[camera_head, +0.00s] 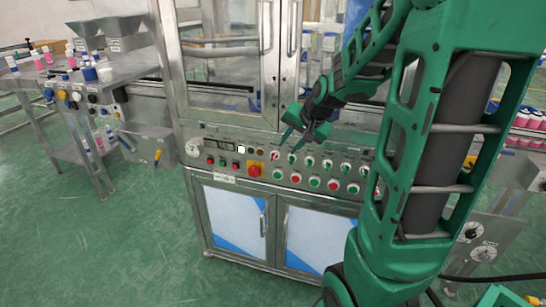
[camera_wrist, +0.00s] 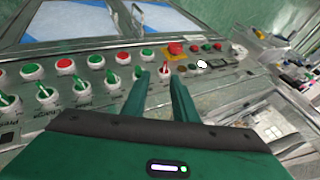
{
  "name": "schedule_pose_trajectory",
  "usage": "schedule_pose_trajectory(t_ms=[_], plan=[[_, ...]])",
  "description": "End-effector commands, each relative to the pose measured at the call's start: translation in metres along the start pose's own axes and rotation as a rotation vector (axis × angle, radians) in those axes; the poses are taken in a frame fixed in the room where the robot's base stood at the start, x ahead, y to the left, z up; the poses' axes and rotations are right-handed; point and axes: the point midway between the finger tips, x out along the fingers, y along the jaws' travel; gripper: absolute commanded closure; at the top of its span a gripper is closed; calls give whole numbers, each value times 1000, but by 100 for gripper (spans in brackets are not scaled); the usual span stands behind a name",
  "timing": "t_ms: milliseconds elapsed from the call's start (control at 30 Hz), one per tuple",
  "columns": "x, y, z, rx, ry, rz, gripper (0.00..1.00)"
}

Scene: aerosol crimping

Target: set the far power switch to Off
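A steel control panel (camera_head: 336,175) runs across the front of the machine. It carries a row of white rotary knobs, most with green handles, above a row of red and green buttons. The leftmost knob (camera_head: 274,156) of the row has a red handle; it also shows between my fingers in the wrist view (camera_wrist: 165,72). A green-handled knob (camera_head: 292,158) is to its right. My gripper (camera_head: 291,141) points down at this end of the row, its two fingers (camera_wrist: 160,80) apart with nothing gripped. I cannot tell whether a fingertip touches a knob. The labels are too small to read, so I cannot tell which is the power switch.
A red emergency button on a yellow plate (camera_head: 255,169), small buttons and a gauge (camera_head: 193,149) sit left of the knobs. Glass doors (camera_head: 225,60) rise above the panel. A side table (camera_head: 120,72) with bottles stands at left. The green floor (camera_head: 110,250) in front is clear.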

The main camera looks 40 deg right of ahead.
Motion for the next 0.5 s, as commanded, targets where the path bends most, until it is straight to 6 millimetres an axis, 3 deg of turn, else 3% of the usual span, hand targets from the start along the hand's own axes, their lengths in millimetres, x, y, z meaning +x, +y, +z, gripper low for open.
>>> schedule_pose_trajectory(t_ms=[267, 500], plan=[[20, -10, -10, 34, 17, -33, 74], [54, -11, -9, 31, 15, -31, 74]])
